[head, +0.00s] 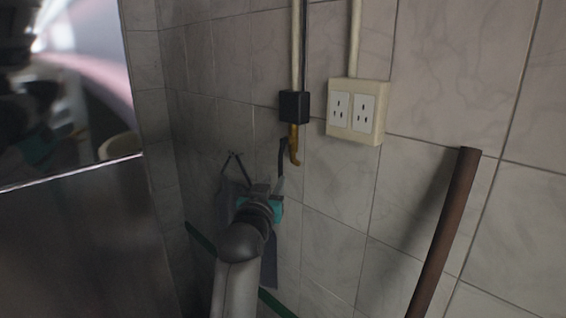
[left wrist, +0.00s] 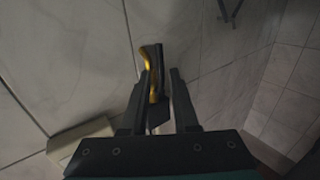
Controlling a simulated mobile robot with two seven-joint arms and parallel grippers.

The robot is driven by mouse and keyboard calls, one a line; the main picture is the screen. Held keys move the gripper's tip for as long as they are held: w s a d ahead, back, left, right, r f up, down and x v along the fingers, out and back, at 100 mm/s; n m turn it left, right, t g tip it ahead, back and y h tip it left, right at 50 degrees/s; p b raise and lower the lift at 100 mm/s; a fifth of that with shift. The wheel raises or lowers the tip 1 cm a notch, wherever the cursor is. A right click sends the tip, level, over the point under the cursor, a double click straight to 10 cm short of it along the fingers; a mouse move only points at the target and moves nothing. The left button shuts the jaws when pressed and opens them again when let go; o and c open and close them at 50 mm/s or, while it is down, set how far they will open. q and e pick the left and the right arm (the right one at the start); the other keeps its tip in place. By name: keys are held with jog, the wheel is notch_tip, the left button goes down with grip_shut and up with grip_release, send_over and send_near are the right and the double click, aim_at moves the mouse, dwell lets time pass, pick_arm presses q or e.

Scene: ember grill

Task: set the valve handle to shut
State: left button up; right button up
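A brass spout pipe (head: 294,146) comes down out of a black box (head: 294,107) on the tiled wall and hooks at its lower end. A dark bar that looks like the valve handle (head: 283,150) hangs just left of the spout, roughly along it; its lower part is hard to separate from my gripper. My left gripper (head: 281,184) is just below it. In the left wrist view, the open fingers (left wrist: 160,72) have the brass spout (left wrist: 147,62) and the dark handle (left wrist: 160,56) between and just beyond their tips. I cannot tell whether either finger touches. My right gripper is out of view.
A cream outlet box (head: 342,124) is on the wall right of the pipe. A brown rod (head: 448,225) leans at the right. A dark shiny panel (head: 75,235) stands at the left. Dark tools (head: 234,165) hang on the wall behind my left gripper.

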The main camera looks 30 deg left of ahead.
aim_at(280, 170)
pick_arm(q)
jog(key=x, duration=0.4)
jog(key=shift+w+a+p, duration=0.1)
jog(key=shift+w+p, duration=0.25)
jog(key=x, duration=0.4)
jog(key=shift+w+a+p, duration=0.1)
jog(key=shift+w+p, duration=0.2)
jog(key=shift+p, duration=0.05)
jog(key=shift+x, duration=0.85)
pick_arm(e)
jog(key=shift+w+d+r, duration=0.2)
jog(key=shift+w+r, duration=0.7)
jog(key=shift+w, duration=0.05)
pick_arm(q)
jog(key=shift+c, duration=0.2)
grip_shut()
jog(key=shift+f, duration=0.1)
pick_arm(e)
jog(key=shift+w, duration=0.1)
